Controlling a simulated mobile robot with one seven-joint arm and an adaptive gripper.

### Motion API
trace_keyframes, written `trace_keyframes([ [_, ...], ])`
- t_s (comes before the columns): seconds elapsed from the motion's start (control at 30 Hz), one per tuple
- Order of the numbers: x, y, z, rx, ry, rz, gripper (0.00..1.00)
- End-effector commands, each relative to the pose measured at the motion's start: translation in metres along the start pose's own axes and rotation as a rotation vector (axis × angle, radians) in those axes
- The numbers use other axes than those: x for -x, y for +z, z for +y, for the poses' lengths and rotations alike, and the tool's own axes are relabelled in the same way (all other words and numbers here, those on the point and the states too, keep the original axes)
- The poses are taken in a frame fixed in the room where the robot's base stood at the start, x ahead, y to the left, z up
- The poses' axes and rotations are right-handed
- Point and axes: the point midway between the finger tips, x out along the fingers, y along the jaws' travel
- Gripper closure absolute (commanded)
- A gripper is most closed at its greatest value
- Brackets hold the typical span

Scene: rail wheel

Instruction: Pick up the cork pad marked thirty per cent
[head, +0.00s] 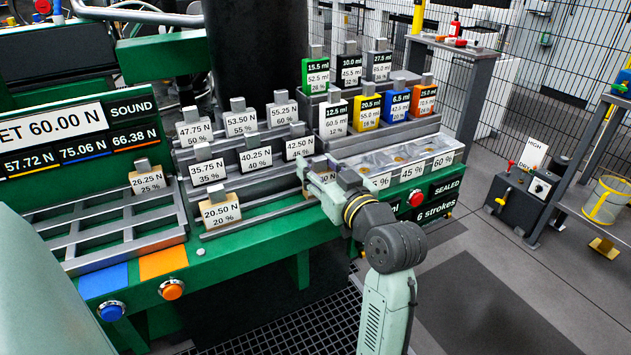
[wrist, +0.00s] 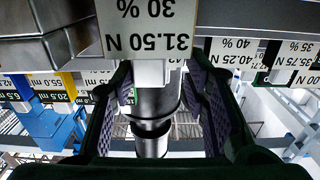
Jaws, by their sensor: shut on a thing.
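The pad marked 31.50 N, 30 % (wrist: 150,28) shows upside down at the top of the wrist view, between the two dark finger pads of my gripper (wrist: 158,75). In the head view my gripper (head: 322,178) is at the right end of the front step of the green bench's rack, beside the bin row. The pad's label cannot be read there, as my gripper and wrist cover it.
The 20 % pad (head: 220,210) stands left on the front step. The 35 % (head: 208,170), 40 % (head: 256,158) and 45 % (head: 299,147) pads stand behind. The 25 % pad (head: 148,181) is in the left rack (head: 110,228), with empty slots. Coloured blocks (head: 369,110) stand behind the percent-marked bins (head: 410,155).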

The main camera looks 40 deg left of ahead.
Motion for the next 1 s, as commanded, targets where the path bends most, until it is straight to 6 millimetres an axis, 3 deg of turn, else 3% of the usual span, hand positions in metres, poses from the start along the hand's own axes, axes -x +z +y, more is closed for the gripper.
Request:
trace_keyframes([
  [0.33,0.0,0.0,0.0,0.0,0.0,0.0,0.88],
  [0.73,0.0,-0.006,0.0,0.001,0.0,0.002,0.88],
  [1.0,0.0,-0.033,0.001,0.004,0.002,0.004,0.88],
])
